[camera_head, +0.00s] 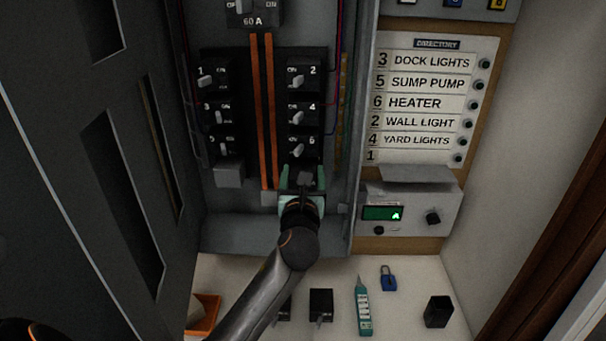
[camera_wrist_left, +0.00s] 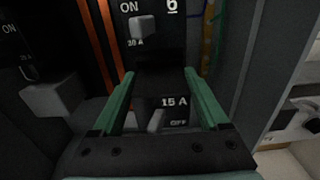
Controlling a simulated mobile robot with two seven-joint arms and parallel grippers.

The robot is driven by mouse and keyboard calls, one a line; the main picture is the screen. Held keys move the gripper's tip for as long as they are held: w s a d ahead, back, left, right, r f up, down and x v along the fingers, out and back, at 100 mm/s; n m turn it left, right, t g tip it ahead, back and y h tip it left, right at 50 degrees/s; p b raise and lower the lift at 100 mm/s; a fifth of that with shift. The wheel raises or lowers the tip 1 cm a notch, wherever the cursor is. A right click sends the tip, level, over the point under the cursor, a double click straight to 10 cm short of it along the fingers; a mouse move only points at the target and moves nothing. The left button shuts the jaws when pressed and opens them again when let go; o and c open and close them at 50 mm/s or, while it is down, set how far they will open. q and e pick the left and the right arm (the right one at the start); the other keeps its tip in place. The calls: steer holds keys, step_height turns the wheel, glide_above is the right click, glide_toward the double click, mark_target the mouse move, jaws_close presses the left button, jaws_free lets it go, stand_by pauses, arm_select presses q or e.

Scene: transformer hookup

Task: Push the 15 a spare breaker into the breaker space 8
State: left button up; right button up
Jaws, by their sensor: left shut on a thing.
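The 15 A spare breaker (camera_wrist_left: 176,112) is black, with a light toggle and the word OFF showing in the left wrist view. My left gripper (camera_wrist_left: 160,76) has its green fingers shut on the breaker's sides. In the head view the left gripper (camera_head: 302,180) is at the lower end of the panel's right column, just below breaker 6 (camera_head: 300,148). The gripper and wrist hide most of the held breaker and breaker space 8 there. I cannot tell whether the breaker is fully seated. My right gripper is not in view.
Orange bus bars (camera_head: 262,110) run down the panel's middle. A grey block (camera_head: 229,174) sits below the left column. The open door (camera_head: 95,130) stands left. The shelf holds a black breaker (camera_head: 321,305), a teal tester (camera_head: 363,308), a blue padlock (camera_head: 388,278) and an orange bin (camera_head: 203,312).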

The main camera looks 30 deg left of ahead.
mark_target(303, 166)
arm_select(q)
steer(key=shift+x, duration=1.6)
steer(key=o, duration=1.3)
steer(key=shift+r, duration=0.1)
steer(key=shift+s+d, duration=0.15)
steer(key=shift+s, duration=0.3)
steer(key=shift+v, duration=2.1)
steer(key=shift+d, duration=0.15)
